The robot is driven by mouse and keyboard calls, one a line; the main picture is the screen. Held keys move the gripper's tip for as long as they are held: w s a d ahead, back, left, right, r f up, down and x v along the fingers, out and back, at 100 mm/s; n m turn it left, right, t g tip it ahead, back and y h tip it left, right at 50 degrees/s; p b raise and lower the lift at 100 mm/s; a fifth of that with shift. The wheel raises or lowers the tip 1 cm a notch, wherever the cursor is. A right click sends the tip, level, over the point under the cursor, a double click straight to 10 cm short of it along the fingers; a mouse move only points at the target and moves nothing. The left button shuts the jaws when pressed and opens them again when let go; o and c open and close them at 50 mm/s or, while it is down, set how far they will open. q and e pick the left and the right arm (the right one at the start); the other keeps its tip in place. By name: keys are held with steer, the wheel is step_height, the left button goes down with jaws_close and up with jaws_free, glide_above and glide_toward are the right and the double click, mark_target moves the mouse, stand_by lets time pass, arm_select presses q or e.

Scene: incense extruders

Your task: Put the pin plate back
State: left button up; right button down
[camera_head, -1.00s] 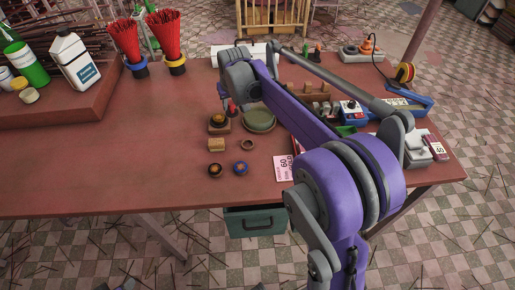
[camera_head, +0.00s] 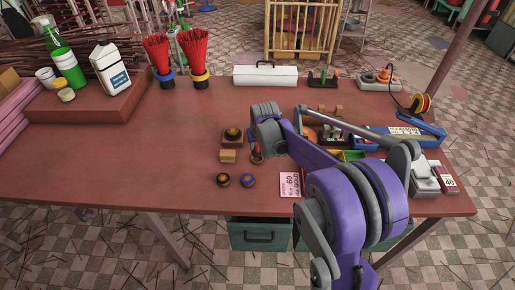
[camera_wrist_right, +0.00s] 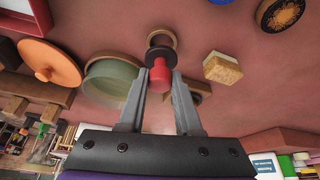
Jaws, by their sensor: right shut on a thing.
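My right gripper (camera_wrist_right: 161,80) is shut on a red-handled piece with a dark disc at its far end (camera_wrist_right: 160,76), perhaps the pin plate. In the head view, the red handle (camera_head: 257,149) shows just below the wrist, and the fingers are mostly hidden. The dark disc overlaps a tan ring (camera_wrist_right: 163,36) on the table. I cannot tell whether it touches the ring or hovers over it. Two round dark-rimmed discs (camera_head: 222,180) (camera_head: 247,181) lie nearer the front edge. My left gripper is not in view.
A tan block (camera_head: 227,156) and a wooden block with a dark-and-gold top (camera_head: 232,135) stand left of the gripper. A green dish (camera_wrist_right: 112,84) and an orange knobbed disc (camera_wrist_right: 48,66) lie close by. A pink card (camera_head: 290,185) lies near the front. The table's left middle is clear.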

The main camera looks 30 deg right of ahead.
mark_target(258, 149)
steer(key=shift+w+f, duration=0.1)
steer(key=shift+f, duration=0.8)
steer(key=shift+f+b, duration=0.4)
steer(key=shift+f, duration=0.2)
steer(key=c, duration=0.6)
jaws_free()
steer(key=shift+r, duration=0.1)
